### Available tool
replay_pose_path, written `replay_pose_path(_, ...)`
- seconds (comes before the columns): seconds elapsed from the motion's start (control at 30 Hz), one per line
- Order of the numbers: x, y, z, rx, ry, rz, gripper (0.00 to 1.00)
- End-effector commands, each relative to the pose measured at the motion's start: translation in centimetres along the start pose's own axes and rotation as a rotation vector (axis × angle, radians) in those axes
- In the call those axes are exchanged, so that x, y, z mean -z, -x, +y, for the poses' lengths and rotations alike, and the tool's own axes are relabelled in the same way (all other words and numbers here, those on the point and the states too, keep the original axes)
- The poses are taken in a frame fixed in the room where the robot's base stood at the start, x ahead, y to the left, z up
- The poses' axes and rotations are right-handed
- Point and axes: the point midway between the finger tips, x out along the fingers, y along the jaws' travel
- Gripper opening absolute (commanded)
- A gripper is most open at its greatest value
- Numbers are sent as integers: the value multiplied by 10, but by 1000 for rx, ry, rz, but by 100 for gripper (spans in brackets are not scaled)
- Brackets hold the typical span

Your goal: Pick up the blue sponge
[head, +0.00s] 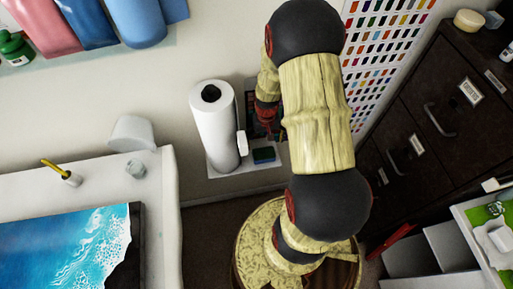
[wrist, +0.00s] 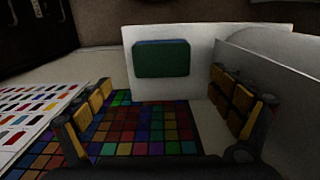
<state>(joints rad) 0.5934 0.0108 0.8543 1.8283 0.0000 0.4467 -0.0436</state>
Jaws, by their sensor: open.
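The blue sponge (head: 264,155), with a green layer, lies on a small white shelf (head: 224,171) against the wall. In the wrist view the sponge (wrist: 161,59) shows whole, ahead of my gripper (wrist: 160,81) and between the lines of its two fingers. My fingers are spread and empty, with a visible gap to the sponge. In the head view my gripper (head: 267,118) is just above the sponge, partly hidden by my arm.
A coloured grid panel (wrist: 150,128) lies behind the fingers. Dark drawers (head: 430,110) stand at right, a white table (head: 160,215) at left.

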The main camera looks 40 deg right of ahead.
Motion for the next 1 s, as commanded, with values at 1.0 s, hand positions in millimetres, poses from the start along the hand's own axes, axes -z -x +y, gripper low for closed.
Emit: replay_pose_path(1.0, -7, -76, -3, 0, 0, -1, 89)
